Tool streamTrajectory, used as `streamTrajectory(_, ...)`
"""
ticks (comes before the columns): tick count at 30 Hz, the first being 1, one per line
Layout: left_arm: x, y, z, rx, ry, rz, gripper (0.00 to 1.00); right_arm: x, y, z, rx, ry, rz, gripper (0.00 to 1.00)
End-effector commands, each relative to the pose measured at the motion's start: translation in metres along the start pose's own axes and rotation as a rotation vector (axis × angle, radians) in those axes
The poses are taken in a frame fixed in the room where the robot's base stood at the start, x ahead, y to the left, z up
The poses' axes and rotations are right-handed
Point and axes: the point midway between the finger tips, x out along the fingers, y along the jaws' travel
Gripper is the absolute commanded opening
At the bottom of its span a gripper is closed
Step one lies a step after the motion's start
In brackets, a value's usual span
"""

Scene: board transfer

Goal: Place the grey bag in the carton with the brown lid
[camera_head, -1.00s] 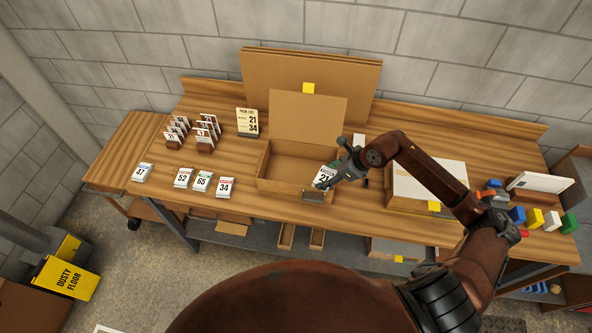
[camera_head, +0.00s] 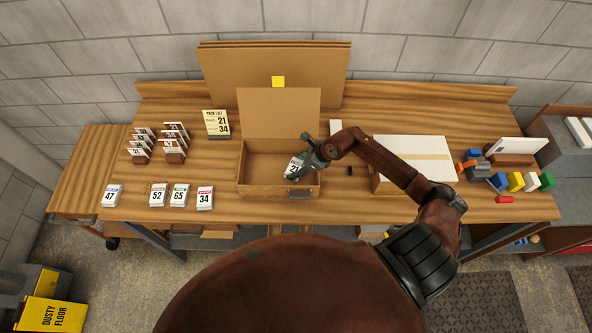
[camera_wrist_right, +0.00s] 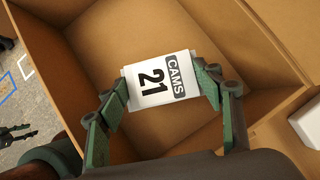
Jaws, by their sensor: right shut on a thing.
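The bag (camera_head: 293,168) has a white label with the number 21. In the wrist view the bag (camera_wrist_right: 152,88) shows a dark grey band reading CAMS. My right gripper (camera_head: 303,163) is shut on it, a finger at each side in the wrist view (camera_wrist_right: 161,80). The gripper holds it at the right part of the open carton (camera_head: 258,191), over or inside the opening. The carton's brown lid (camera_head: 279,112) stands raised at the back. The wrist view shows the carton's bare floor beneath the bag; the gap between them is unclear.
Bags labelled 47 (camera_head: 110,195), 52 (camera_head: 158,194), 65 (camera_head: 179,195) and 34 (camera_head: 205,198) lie at the front left. A pair list (camera_head: 216,124) stands behind. A white-topped box (camera_head: 415,153) is right of the carton, with coloured blocks (camera_head: 516,182) beyond.

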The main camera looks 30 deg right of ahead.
Motion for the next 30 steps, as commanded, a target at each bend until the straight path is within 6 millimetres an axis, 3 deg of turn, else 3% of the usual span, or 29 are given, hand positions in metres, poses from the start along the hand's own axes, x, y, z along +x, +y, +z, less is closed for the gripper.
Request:
streamTrajectory(9, -0.006, -0.003, -0.033, 0.007, 0.042, -0.003, 0.40, 0.029, 0.000, -0.020, 0.004, 0.000, 0.000, 0.30)
streamTrajectory(17, -0.005, -0.003, -0.025, 0.006, 0.032, -0.002, 0.40, 0.030, 0.000, -0.021, 0.001, 0.000, -0.001, 0.30)
streamTrajectory(18, -0.004, -0.003, -0.022, 0.005, 0.028, -0.002, 0.40, 0.031, 0.000, -0.022, 0.001, 0.001, -0.001, 0.61)
streamTrajectory(21, -0.005, -0.003, -0.017, 0.004, 0.021, -0.002, 0.40, 0.031, 0.000, -0.022, 0.001, 0.001, -0.001, 0.68)
streamTrajectory(30, -0.006, -0.003, -0.015, 0.004, 0.018, -0.003, 0.40, 0.029, 0.000, -0.021, 0.002, 0.001, -0.001, 0.68)
